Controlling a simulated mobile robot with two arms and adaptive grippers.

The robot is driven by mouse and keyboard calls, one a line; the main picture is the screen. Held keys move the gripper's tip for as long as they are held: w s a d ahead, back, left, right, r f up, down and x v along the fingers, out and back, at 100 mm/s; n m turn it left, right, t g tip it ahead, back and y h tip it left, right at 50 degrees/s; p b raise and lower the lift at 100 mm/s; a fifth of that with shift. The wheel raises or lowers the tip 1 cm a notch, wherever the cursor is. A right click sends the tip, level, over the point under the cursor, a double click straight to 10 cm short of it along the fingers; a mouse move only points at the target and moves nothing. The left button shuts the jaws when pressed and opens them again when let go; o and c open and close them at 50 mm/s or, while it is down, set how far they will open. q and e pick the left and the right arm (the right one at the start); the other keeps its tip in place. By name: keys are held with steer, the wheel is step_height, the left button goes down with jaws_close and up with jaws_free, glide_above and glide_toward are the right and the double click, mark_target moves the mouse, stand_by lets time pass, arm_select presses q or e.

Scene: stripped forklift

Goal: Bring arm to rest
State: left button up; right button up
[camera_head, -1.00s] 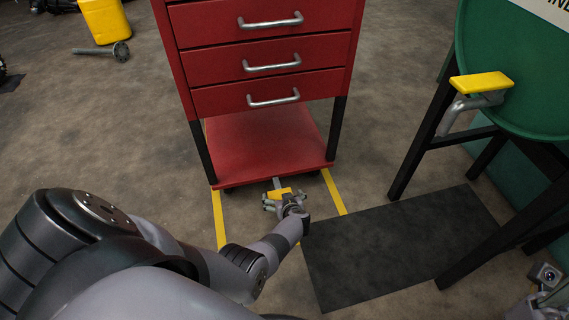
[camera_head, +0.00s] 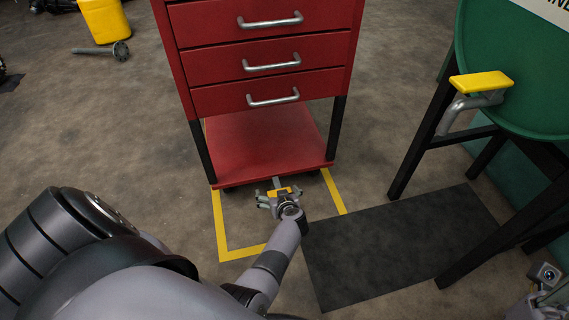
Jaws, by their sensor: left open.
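My left arm comes in from the lower left and reaches toward the red tool cart. My left gripper (camera_head: 272,192) is open, low in front of the cart's bottom shelf. A small yellow piece (camera_head: 282,191) on a grey stem shows at the shelf's front edge, right at the gripper; I cannot tell whether the fingers touch it. A part of my right arm (camera_head: 540,285) seems to show at the lower right edge, but its fingers are not visible.
The red tool cart (camera_head: 262,75) stands inside yellow floor tape (camera_head: 223,225). A dark mat (camera_head: 400,245) lies to its right. A green drum (camera_head: 520,90) on black legs, with a yellow-topped handle (camera_head: 481,83), stands at the right. A yellow container (camera_head: 105,20) is far left.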

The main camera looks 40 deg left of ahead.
arm_select(q)
steer(key=shift+h, duration=0.3)
steer(key=d, duration=0.1)
steer(key=d+f, duration=0.1)
steer(key=s+d, duration=0.1)
steer(key=d, duration=0.1)
steer(key=shift+f, duration=0.4)
steer(key=x, duration=0.5)
steer(key=shift+w+a, duration=0.25)
steer(key=shift+w, duration=0.05)
steer(key=shift+w+f, duration=0.35)
steer(key=shift+w+a+f, duration=0.2)
steer(key=shift+a+f, duration=0.1)
steer(key=shift+a, duration=0.2)
steer(key=shift+a+f, duration=0.1)
steer(key=shift+a, duration=0.15)
